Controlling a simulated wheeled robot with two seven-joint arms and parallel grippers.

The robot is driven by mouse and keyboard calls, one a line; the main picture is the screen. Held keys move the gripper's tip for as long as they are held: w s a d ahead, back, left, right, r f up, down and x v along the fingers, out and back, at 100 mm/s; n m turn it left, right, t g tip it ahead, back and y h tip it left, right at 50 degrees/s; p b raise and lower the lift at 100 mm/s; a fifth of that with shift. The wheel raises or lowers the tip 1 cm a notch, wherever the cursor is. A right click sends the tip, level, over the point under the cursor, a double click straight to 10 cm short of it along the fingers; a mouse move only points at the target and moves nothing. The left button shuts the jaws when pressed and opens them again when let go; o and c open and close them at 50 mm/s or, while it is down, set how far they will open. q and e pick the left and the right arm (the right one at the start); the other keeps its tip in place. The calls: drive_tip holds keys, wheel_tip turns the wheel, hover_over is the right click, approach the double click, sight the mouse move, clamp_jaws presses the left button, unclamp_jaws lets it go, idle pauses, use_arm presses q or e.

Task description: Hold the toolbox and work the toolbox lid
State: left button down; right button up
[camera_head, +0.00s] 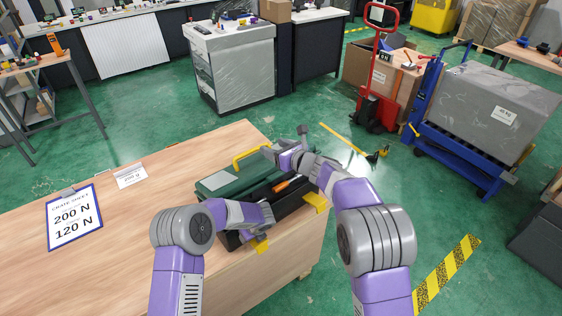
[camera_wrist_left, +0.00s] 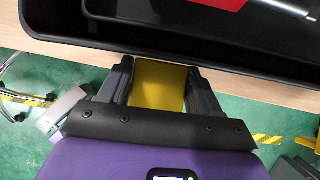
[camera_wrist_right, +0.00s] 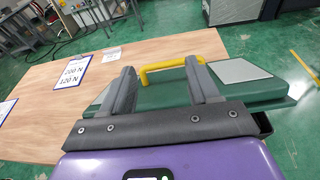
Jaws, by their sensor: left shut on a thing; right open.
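The toolbox (camera_head: 290,207) is a black box on the front right edge of the wooden table. Its green lid (camera_head: 222,184) has a pale panel and a yellow handle (camera_head: 240,159), and stands open, leaning back behind the box. My left gripper (camera_head: 268,226) is shut on a yellow tab (camera_wrist_left: 158,86) on the box's near side. My right gripper (camera_head: 284,142) is open above the lid's far right end. In the right wrist view the yellow handle (camera_wrist_right: 165,66) shows beyond and between its fingers; I cannot tell whether they touch.
Another yellow tab (camera_head: 317,201) sticks out from the box's near side. A red item (camera_wrist_left: 216,3) lies inside the box. A framed sheet (camera_head: 74,217) and a small card (camera_head: 130,176) lie on the table (camera_head: 130,245). The table's left part is mostly clear.

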drive_tip(key=f+m, duration=0.1)
drive_tip(key=f, duration=0.2)
drive_tip(key=d+f+m+t, duration=0.1)
drive_tip(key=f+m, duration=0.1)
drive_tip(key=f, duration=0.1)
drive_tip(key=d+f+m+t+y, duration=0.1)
drive_tip(key=f, duration=0.2)
drive_tip(key=shift+w+d, duration=0.25)
drive_tip(key=shift+w, duration=0.15)
drive_tip(key=c, duration=0.9)
drive_tip(key=d+f+m+t, duration=0.1)
drive_tip(key=d, duration=0.1)
drive_tip(key=d+f+m+t, duration=0.1)
drive_tip(key=d+f, duration=0.1)
drive_tip(key=s+d+f+m+t+h, duration=0.1)
drive_tip(key=d+f+t, duration=0.1)
clamp_jaws()
drive_tip(key=s+d+f+n+y, duration=0.2)
drive_tip(key=s+f+n+y, duration=0.2)
drive_tip(key=s+f+n, duration=0.4)
drive_tip(key=s+r+x, duration=0.1)
drive_tip(key=r+x, duration=0.1)
drive_tip(key=x, duration=0.9)
drive_tip(key=shift+a+r+m+g, duration=0.3)
drive_tip(key=shift+m, duration=0.1)
